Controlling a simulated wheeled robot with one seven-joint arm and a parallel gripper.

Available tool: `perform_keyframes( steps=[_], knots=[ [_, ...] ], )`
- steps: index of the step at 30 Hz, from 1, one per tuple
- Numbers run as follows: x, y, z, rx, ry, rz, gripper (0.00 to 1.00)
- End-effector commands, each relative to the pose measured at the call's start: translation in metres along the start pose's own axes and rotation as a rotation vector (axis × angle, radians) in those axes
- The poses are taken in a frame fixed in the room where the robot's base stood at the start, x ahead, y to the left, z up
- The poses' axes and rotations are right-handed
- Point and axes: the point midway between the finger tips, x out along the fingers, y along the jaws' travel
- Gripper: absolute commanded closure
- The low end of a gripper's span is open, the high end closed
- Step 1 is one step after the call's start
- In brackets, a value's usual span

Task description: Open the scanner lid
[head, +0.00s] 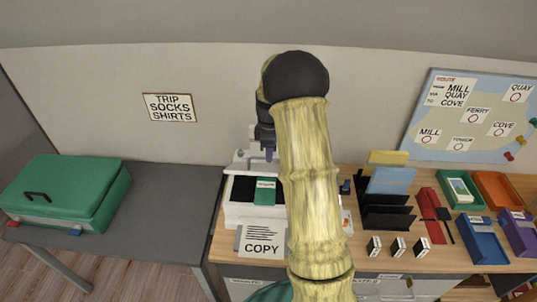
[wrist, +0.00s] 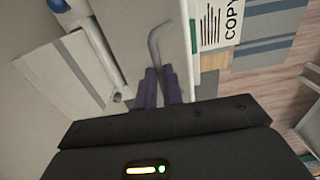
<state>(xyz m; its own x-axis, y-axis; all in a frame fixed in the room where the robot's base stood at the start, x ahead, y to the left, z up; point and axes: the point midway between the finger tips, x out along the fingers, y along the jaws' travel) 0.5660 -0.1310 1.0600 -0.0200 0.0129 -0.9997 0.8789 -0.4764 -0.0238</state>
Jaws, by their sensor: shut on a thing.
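The white scanner (head: 240,213) stands on the wooden desk, left of my arm. Its dark bed (head: 243,188) shows uncovered, with a green card (head: 265,191) lying on it. The lid is mostly hidden in the head view; a pale panel (wrist: 135,35) in the wrist view looks like it, raised off the bed, though its exact angle is unclear. My gripper (head: 269,155) is above the scanner's back part. In the wrist view its purple fingers (wrist: 160,90) are shut on a bent grey handle (wrist: 157,42) at that panel.
A COPY sheet (head: 262,243) is at the scanner's front. Right of my arm stand a black file rack (head: 385,212), small labelled blocks (head: 398,246) and coloured trays (head: 483,242). A green case (head: 68,190) lies on the grey table (head: 160,205), whose right part is clear.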

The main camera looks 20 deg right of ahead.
Motion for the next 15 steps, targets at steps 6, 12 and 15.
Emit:
perform_keyframes(
  steps=[6, 12, 15],
  knots=[
    [0.0044, 0.0012, 0.001, 0.0, -0.002, 0.003, 0.7],
    [0.003, 0.0004, 0.0004, 0.0, -0.002, 0.002, 0.7],
    [0.001, 0.0005, 0.0002, 0.0, -0.001, 0.002, 0.7]
  ],
)
